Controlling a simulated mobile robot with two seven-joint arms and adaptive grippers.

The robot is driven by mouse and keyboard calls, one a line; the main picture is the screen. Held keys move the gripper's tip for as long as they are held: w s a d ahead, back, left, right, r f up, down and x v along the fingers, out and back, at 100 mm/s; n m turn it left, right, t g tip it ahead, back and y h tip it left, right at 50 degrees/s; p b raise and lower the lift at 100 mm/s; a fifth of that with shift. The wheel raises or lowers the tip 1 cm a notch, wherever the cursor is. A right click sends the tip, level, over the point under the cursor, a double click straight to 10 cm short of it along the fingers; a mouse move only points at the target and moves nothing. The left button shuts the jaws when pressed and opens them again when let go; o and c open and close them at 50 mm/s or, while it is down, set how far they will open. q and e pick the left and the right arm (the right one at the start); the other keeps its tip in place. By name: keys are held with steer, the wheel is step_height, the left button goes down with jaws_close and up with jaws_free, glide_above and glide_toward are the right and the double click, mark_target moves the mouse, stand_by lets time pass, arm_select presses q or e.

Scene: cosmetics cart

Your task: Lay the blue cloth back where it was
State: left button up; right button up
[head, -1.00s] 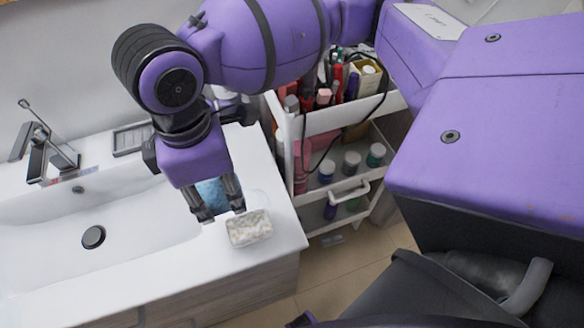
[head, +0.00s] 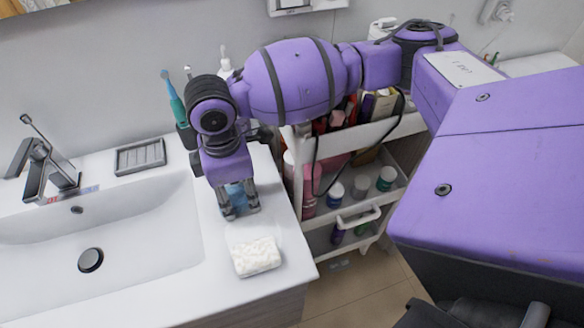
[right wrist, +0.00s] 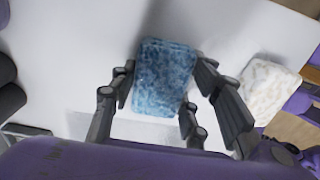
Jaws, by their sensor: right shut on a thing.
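The blue cloth (head: 237,196) is a small, thick, folded-looking block with a mottled surface. It also shows in the right wrist view (right wrist: 163,78), between the dark fingers. My right gripper (head: 240,213) points down over the white counter, right of the basin, and is shut on the cloth. The fingers hide part of the cloth in the head view. I cannot tell whether the cloth still touches the counter. My left gripper is not in view.
The basin (head: 120,235) lies left. A soap tray (head: 140,156) and a green toothbrush holder (head: 177,105) are behind. A white cart (head: 345,205) with bottles stands right.

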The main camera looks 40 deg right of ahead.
mark_target(237, 194)
steer(key=shift+f, duration=0.15)
steer(key=o, duration=1.1)
steer(key=shift+f, duration=0.1)
step_height(237, 194, up, 12)
steer(key=p, duration=0.1)
steer(key=shift+w+r, duration=0.2)
steer(key=shift+r, duration=0.05)
steer(key=shift+s+f, duration=0.1)
steer(key=shift+s, duration=0.05)
